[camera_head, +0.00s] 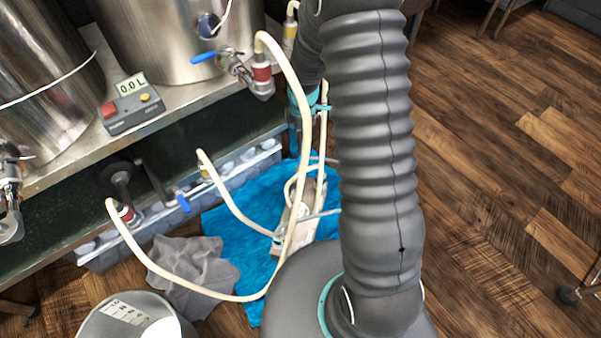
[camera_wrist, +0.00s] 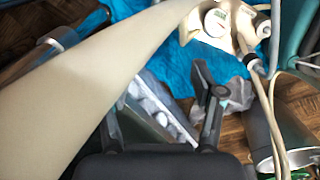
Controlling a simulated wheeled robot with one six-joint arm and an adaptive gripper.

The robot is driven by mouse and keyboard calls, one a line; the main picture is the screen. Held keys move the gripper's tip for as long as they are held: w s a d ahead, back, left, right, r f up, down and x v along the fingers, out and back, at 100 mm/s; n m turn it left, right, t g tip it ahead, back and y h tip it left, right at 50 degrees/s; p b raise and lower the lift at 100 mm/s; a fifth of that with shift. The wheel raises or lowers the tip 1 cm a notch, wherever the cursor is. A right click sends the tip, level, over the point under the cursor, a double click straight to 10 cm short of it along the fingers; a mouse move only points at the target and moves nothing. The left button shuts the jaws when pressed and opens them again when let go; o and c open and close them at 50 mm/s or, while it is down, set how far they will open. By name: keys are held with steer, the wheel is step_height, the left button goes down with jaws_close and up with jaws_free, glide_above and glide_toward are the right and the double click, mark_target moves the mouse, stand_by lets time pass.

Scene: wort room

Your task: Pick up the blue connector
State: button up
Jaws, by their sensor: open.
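I cannot pick out a hose connector with a blue band for certain in either view. A thick cream hose (camera_wrist: 70,100) crosses close in front of the wrist camera and hides much of the left finger.
Steel kettles (camera_head: 165,35) and a display box (camera_head: 132,108) stand on the bench. A grey rag (camera_head: 185,270) and a bucket (camera_head: 95,318) lie near.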

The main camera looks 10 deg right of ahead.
steer(key=n, duration=0.2)
glide_above(300, 171)
steer(key=w, duration=0.1)
step_height(300, 171, down, 6)
steer(key=shift+g, duration=0.3)
steer(key=f, duration=0.8)
steer(key=shift+d+f+b, duration=0.15)
steer(key=shift+d+b, duration=0.15)
steer(key=shift+d, duration=0.1)
steer(key=shift+w+a+f, duration=0.1)
steer(key=shift+f, duration=1.3)
steer(key=shift+a+f, duration=0.1)
steer(key=shift+f, duration=1.25)
jaws_close()
